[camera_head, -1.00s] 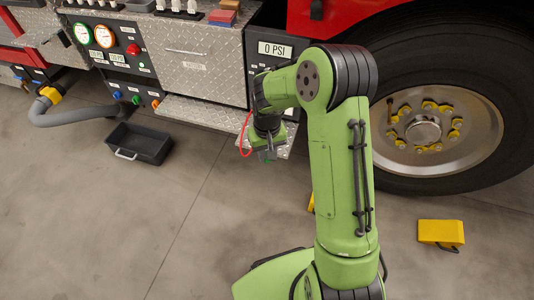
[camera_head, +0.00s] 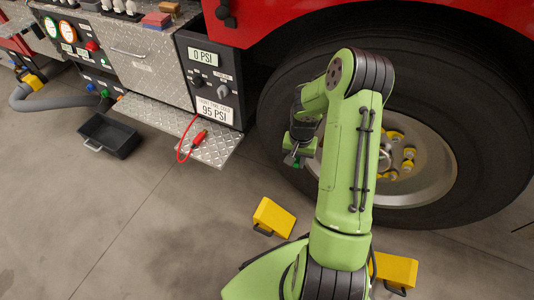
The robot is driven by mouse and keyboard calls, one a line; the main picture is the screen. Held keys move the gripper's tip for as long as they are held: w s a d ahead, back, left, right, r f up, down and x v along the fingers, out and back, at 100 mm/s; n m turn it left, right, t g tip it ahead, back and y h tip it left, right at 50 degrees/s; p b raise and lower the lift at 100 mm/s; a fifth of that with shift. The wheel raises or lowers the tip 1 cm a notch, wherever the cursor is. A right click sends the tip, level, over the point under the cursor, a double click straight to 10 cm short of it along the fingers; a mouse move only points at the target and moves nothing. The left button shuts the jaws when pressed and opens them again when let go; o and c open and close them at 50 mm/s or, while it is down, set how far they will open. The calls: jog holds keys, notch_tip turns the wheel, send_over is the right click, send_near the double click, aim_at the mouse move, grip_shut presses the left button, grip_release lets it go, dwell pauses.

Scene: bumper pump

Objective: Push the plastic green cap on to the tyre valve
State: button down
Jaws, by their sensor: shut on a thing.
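My gripper (camera_head: 297,160) points down in front of the left side of the tyre (camera_head: 285,105). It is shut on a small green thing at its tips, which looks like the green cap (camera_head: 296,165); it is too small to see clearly. The wheel's metal rim (camera_head: 437,165) with yellow nut markers is partly behind my arm. I cannot make out the tyre valve; my arm covers the left part of the rim.
A red hose with a red end (camera_head: 198,138) lies on the diamond-plate step (camera_head: 216,150). A panel (camera_head: 212,85) reads 0 PSI and 95 PSI. Yellow chocks (camera_head: 273,216) (camera_head: 396,270) sit on the floor. A black tray (camera_head: 108,134) stands at left.

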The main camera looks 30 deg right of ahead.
jog(key=w+d+f+m, duration=0.1)
jog(key=d+f+m, duration=0.1)
jog(key=d, duration=0.7)
jog(key=shift+w+d, duration=0.3)
jog(key=shift+d, duration=0.05)
jog(key=shift+w+d+f, duration=0.15)
jog(key=shift+w+d, duration=0.25)
jog(key=shift+d, duration=0.1)
dwell(1.6)
jog(key=c, duration=0.9)
grip_release()
jog(key=shift+o, duration=0.2)
notch_tip(320, 180, up, 16)
jog(key=p, duration=0.4)
jog(key=shift+f, duration=0.1)
